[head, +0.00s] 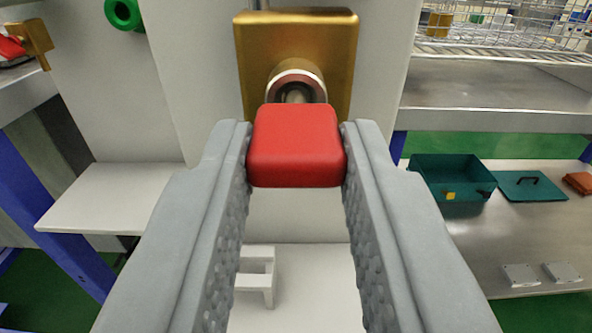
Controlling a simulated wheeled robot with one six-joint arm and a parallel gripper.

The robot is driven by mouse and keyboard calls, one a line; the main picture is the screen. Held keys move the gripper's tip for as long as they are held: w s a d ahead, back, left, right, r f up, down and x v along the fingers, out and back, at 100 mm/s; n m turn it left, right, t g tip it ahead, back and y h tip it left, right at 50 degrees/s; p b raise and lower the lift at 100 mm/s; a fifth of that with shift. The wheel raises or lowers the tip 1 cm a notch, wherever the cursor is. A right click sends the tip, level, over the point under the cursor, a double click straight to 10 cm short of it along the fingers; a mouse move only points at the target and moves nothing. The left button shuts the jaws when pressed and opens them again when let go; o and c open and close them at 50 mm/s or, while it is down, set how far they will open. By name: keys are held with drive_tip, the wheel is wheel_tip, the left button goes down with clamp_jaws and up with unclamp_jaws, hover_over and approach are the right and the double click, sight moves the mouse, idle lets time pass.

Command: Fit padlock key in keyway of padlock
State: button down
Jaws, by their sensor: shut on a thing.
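The padlock (257,45) is a gold block hanging upright against a light panel, at the top middle of the head view. Its round keyway (290,72) has a silvery rim and faces me. My gripper (296,150) is shut on the red head of the padlock key (295,147), one finger on each side. The key points away from me toward the keyway. A short bit of metal shaft shows between the red head and the keyway's opening. The red head hides most of the shaft, so I cannot tell how deep its tip is.
A green ring (124,13) sits on the panel at upper left. A white shelf (110,195) juts out at left. At right are a teal open box (450,180), its lid (530,186) and a wire basket (500,30). A small white stand (256,268) is below.

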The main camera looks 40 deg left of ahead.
drive_tip(key=shift+w+a, duration=0.25)
drive_tip(key=shift+w, duration=0.15)
drive_tip(key=c, duration=1.1)
unclamp_jaws()
drive_tip(key=v, duration=0.7)
drive_tip(key=v, duration=1.7)
drive_tip(key=shift+d, duration=0.15)
drive_tip(key=shift+s, duration=0.15)
